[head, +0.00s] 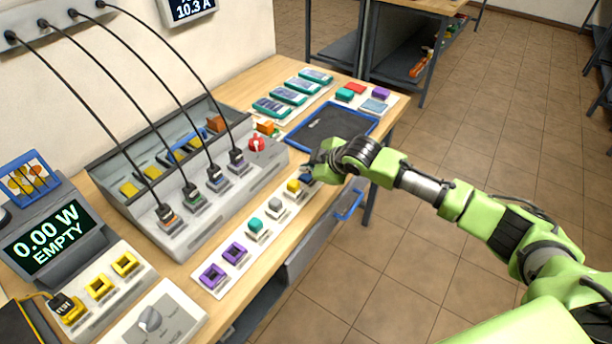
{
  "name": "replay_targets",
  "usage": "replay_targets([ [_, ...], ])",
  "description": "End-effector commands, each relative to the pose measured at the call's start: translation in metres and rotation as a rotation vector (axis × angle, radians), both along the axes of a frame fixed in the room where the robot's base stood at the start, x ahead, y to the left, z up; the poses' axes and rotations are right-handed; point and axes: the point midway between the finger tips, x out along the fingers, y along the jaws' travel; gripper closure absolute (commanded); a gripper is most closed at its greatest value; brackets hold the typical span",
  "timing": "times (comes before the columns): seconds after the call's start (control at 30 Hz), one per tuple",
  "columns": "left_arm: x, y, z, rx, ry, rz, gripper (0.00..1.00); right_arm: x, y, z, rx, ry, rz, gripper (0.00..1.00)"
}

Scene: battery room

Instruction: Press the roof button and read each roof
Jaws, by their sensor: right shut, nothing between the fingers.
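My right gripper (312,172) is shut and empty, low over the far end of a white strip (212,262) at the bench's front edge. The strip holds two purple pieces (235,252), a teal one (255,226), a grey one (275,204) and a yellow one (293,187). The gripper partly hides the strip's far end; I cannot tell whether it touches anything there. No label saying roof is readable. A red knob or button (257,144) sits on the grey console (185,242). A display (45,240) reads 0.00 W EMPTY. My left gripper is out of view.
Black cables run from the wall to plugs (166,213) on the console. A dark, blue-rimmed tray (290,141), teal modules (270,107) and coloured blocks (354,88) lie at the far end. A blue drawer handle (350,205) sticks out. The floor right is clear.

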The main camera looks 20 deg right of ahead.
Motion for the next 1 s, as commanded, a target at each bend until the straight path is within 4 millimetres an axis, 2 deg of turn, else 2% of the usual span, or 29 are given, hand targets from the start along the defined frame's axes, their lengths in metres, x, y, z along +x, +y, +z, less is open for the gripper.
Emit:
replay_targets([
  [0.7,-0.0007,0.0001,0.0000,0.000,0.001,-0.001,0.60,-0.0001,-0.0002,-0.0003,0.000,0.000,0.000,1.00],
  [1.0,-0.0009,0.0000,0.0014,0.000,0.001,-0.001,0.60,-0.0002,0.0002,-0.0080,0.001,-0.001,0.001,1.00],
])
